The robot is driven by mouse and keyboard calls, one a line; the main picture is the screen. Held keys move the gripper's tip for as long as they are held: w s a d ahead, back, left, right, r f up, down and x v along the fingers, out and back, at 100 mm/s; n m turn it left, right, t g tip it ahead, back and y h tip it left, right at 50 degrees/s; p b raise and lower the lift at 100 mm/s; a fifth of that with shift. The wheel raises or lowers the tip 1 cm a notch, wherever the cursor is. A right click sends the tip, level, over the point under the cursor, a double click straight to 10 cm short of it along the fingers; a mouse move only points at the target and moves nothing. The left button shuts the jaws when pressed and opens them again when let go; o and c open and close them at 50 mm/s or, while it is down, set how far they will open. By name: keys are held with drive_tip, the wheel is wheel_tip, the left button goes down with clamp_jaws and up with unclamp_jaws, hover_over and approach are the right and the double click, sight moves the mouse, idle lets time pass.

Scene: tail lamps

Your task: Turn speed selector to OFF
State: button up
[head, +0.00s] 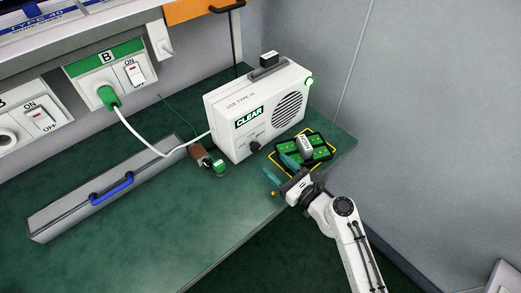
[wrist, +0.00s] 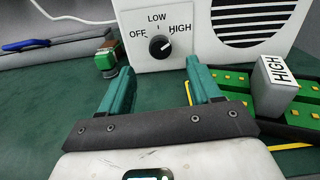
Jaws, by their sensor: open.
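The knob also shows in the head view (head: 255,147). My gripper (wrist: 157,72) is open, with its two green fingers apart and nothing between them. In the wrist view the knob appears beyond the gap between the fingertips, apart from them. In the head view my gripper (head: 279,168) is in front of the unit.
A grey block marked HIGH (wrist: 272,85) stands on a green board (head: 315,154) to the right, close to my right finger. A small green and brown part (wrist: 108,58) is at the left. A grey case with a blue handle (head: 110,190) lies further left on the green bench (head: 175,230).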

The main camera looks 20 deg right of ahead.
sight(258, 150)
drive_tip(key=x, duration=0.7)
drive_tip(key=shift+w, duration=0.2)
drive_tip(key=c, duration=1)
